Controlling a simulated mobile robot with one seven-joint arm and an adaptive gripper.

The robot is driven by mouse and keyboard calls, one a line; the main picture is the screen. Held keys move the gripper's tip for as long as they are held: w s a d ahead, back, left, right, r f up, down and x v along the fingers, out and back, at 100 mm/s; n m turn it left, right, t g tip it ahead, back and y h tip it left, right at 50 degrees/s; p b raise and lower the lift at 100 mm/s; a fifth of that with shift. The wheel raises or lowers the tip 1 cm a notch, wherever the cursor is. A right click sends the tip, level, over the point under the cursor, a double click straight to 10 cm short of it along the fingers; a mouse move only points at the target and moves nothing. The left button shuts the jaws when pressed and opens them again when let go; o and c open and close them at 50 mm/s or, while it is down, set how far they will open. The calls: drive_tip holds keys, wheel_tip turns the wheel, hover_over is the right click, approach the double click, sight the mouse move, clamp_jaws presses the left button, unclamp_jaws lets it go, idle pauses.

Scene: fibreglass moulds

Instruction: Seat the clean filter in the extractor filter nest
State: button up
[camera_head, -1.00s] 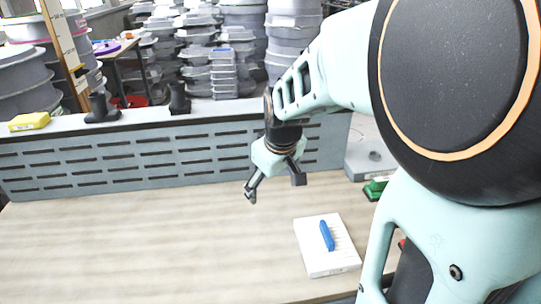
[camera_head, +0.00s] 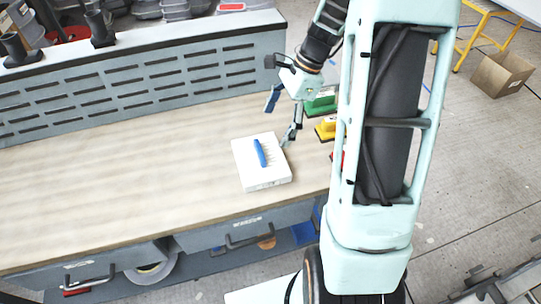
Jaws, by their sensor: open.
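I cannot tell for sure which thing is the clean filter. A white, flat block (camera_head: 246,168) lies on the bench near its right front, with a blue bar (camera_head: 261,152) and a row of slots or pins on its top. My gripper (camera_head: 281,120) is open and empty, with its fingers spread above the bench. It shows just behind and right of the white block; one fingertip appears close to the block's right edge, and contact cannot be told. I cannot make out the extractor filter nest; my arm covers part of the bench's right end.
A green block (camera_head: 322,103), a yellow block (camera_head: 326,128) and a partly hidden red one stand at the bench's right end beside my arm. A slotted grey panel (camera_head: 150,85) runs along the back. The bench (camera_head: 110,180) is clear to the left. A cardboard box (camera_head: 502,75) stands on the floor.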

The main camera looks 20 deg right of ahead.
sight(259, 149)
drive_tip(key=x, duration=0.5)
drive_tip(key=shift+a+f, duration=0.15)
drive_tip(key=shift+w+a+p+x, duration=0.2)
drive_tip(key=shift+p+x, duration=0.15)
drive_tip(key=shift+x, duration=1)
drive_tip(key=shift+w+a+p+x, duration=0.15)
drive_tip(key=shift+p+x, duration=0.2)
drive_tip(key=shift+x, duration=0.95)
drive_tip(key=shift+c, duration=0.4)
drive_tip(key=c, duration=1.4)
drive_tip(key=shift+r, duration=0.2)
